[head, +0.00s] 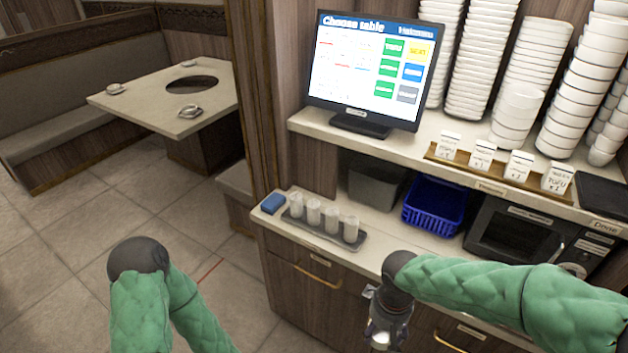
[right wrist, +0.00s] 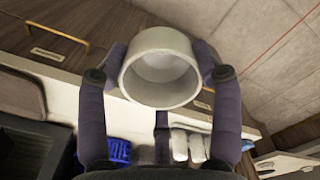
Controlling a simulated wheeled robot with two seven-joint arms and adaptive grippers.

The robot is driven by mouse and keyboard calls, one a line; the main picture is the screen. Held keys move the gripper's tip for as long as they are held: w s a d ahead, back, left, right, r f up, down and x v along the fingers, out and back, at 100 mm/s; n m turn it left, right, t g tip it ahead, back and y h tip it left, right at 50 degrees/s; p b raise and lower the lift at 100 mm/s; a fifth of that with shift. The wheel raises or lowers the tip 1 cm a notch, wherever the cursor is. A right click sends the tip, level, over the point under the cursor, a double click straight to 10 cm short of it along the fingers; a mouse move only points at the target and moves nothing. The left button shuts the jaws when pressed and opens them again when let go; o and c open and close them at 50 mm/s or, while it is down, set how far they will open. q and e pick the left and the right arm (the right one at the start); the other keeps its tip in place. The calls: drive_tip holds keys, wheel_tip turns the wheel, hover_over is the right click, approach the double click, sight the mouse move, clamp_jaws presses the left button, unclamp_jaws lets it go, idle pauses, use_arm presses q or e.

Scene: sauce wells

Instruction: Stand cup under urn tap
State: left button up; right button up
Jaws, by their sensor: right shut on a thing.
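My right gripper (head: 385,328) hangs low in front of the counter, near the bottom of the head view. In the right wrist view its two fingers (right wrist: 160,72) are shut on the sides of a pale, round cup (right wrist: 160,98), whose open mouth faces the camera and looks empty. In the head view the cup is mostly hidden by the gripper. My left arm shows at lower left, but its gripper is out of view. I see no urn or tap in either view.
Several white cylinders stand on a dark tray (head: 326,243) on the lower counter, beside a blue block (head: 273,203). A blue basket (head: 434,205) and a microwave-like appliance (head: 515,235) sit under the shelf. A screen (head: 369,70) and stacked white bowls (head: 537,60) stand above.

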drive_tip(key=w+d+f+m, duration=0.1)
drive_tip(key=w+f+m, duration=0.1)
drive_tip(key=w+f, duration=0.3)
drive_tip(key=w+d+f+m+b, duration=0.1)
drive_tip(key=w+f+m, duration=0.2)
drive_tip(key=w+f, duration=0.2)
drive_tip(key=shift+d+f, duration=0.25)
drive_tip(key=shift+f, duration=0.15)
drive_tip(key=shift+w+r, duration=0.1)
